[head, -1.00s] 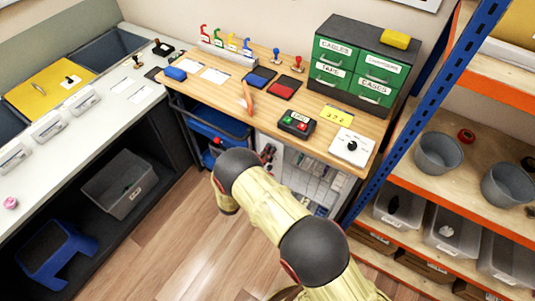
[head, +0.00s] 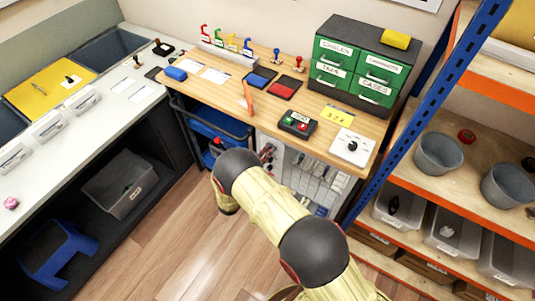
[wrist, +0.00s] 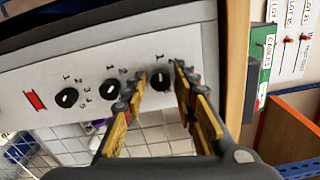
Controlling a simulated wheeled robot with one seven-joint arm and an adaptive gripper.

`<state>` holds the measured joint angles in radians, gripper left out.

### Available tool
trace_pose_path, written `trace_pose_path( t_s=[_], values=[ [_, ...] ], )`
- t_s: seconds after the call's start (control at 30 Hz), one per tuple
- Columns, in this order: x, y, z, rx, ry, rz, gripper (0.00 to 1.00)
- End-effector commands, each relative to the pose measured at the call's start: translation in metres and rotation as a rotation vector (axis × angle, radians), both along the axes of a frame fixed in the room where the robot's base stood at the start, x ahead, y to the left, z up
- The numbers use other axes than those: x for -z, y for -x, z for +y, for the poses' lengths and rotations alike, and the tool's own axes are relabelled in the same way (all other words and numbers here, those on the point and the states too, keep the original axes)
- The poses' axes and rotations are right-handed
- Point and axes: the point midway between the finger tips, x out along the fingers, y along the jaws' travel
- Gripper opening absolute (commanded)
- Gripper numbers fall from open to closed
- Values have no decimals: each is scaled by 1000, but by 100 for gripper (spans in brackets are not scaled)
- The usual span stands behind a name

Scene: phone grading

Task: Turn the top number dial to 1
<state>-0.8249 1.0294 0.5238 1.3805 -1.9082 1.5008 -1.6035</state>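In the wrist view a pale panel (wrist: 30,70) carries three black dials in a row, with small numbers printed beside them. The dial closest to the wooden bench edge (wrist: 160,80) sits between the fingers of my gripper (wrist: 158,76); I take it for the top one, as the view looks turned. The fingers are apart, one on each side of it; whether they touch it I cannot tell. A white mark shows on its face, but the number it points at is not clear. The third dial (wrist: 67,97) is clear.
A red mark (wrist: 35,99) is at the panel's far end, with wire mesh (wrist: 70,145) below. A blue-framed shelf rack (head: 445,95) stands right.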

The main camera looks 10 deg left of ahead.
Motion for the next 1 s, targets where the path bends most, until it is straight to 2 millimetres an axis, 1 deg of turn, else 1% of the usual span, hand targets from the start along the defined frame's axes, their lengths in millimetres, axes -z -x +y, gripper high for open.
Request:
trace_pose_path(
  t_s=[0.03, 0.13, 0.4, 0.53, 0.67, 0.9, 1.0],
  values=[
    [0, 0, 0, 1, 0, 0, 33],
    [0, 0, -1, 1, 0, 0, 38],
    [0, 1, -1, 2, 1, 1, 38],
    [0, 8, 3, 0, 0, 0, 38],
    [0, 26, 11, -2, 1, 0, 38],
    [1, 72, 31, -3, 1, 1, 38],
    [0, 87, 38, -2, 1, 0, 38]
  ],
)
